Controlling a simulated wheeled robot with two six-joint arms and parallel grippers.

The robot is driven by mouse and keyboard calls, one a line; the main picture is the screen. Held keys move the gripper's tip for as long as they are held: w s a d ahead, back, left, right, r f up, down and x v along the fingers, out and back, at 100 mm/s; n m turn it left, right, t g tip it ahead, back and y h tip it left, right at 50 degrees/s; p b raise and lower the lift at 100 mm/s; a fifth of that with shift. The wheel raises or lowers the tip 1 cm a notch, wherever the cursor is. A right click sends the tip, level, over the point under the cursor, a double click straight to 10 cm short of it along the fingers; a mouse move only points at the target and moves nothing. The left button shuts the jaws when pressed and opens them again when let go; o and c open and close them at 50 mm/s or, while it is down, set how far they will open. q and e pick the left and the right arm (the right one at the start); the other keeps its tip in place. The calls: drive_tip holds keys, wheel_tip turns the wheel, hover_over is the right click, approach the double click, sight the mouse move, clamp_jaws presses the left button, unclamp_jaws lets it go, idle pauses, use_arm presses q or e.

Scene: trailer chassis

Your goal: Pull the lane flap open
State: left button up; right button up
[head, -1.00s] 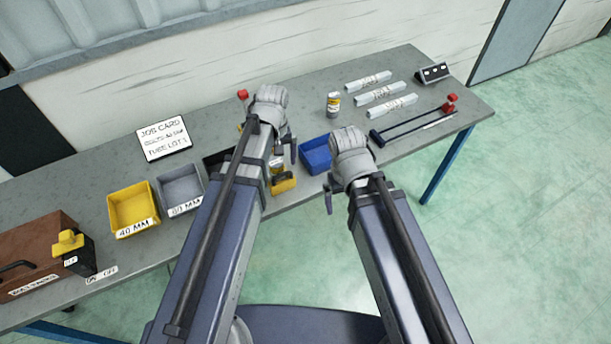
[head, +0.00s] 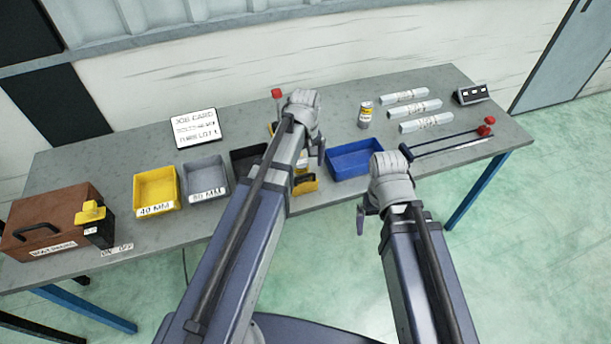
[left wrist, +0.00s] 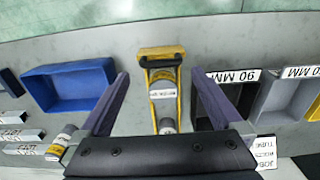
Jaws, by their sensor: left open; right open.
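A narrow yellow-framed lane (left wrist: 163,98) stands in the middle of the left wrist view, with a yellow and black flap-like piece (left wrist: 161,54) across its end at the table's front edge. Labelled cans (left wrist: 167,126) sit in the lane. In the head view the yellow front piece (head: 304,184) shows just beyond my left arm, which hides much of the lane. My left gripper (left wrist: 165,95) is open, its two fingers apart on either side of the lane in view, holding nothing. I cannot tell its height above it. My right gripper (head: 376,208) is open and empty, in front of the table near the blue bin.
A blue bin (head: 333,173) is right of the lane; a black bin (head: 243,158), grey bin (head: 205,172) and yellow bin (head: 155,187) are left. A brown case (head: 50,218) stands far left.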

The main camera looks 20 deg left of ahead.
sight(305, 175)
use_arm(q)
drive_tip(key=shift+f+b, duration=1.45)
drive_tip(key=shift+f, duration=0.5)
drive_tip(key=shift+c, duration=0.4)
drive_tip(key=shift+r, duration=0.1)
clamp_jaws()
